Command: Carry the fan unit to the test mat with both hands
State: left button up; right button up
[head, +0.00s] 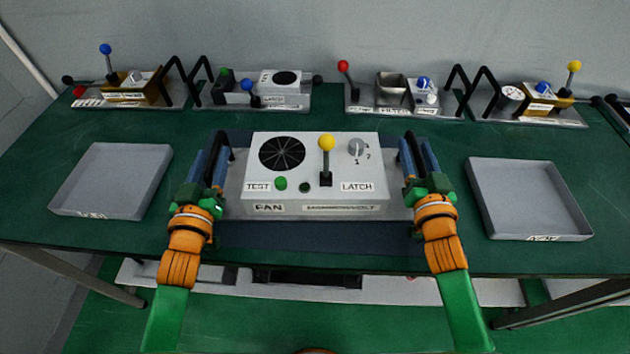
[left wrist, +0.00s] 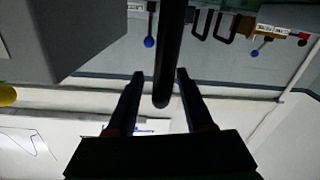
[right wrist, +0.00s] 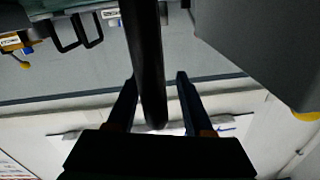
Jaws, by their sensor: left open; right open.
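The fan unit (head: 320,192) is a light grey box with a round black fan grille, a yellow-knobbed lever, a green button and a dial. It sits on a grey base plate in the middle of the table, over a dark blue mat (head: 318,238). My left gripper (head: 211,165) is open at its left end, and the left wrist view shows a black handle bar (left wrist: 168,50) between the fingers. My right gripper (head: 418,162) is open at its right end, with the other black handle bar (right wrist: 146,60) between its fingers. Finger contact with the bars cannot be told.
A shallow grey tray (head: 112,180) lies at the left and another (head: 528,198) at the right. Several small units with levers and black handles, such as the filter unit (head: 405,98), line the back edge by the wall. Green table is clear between.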

pick_arm(q)
jog(key=s, duration=1)
jog(key=shift+s+r, duration=0.1)
jog(key=shift+s, duration=0.05)
pick_arm(e)
jog(key=shift+s, duration=0.3)
jog(key=s, duration=1.2)
jog(key=shift+w+r, duration=0.1)
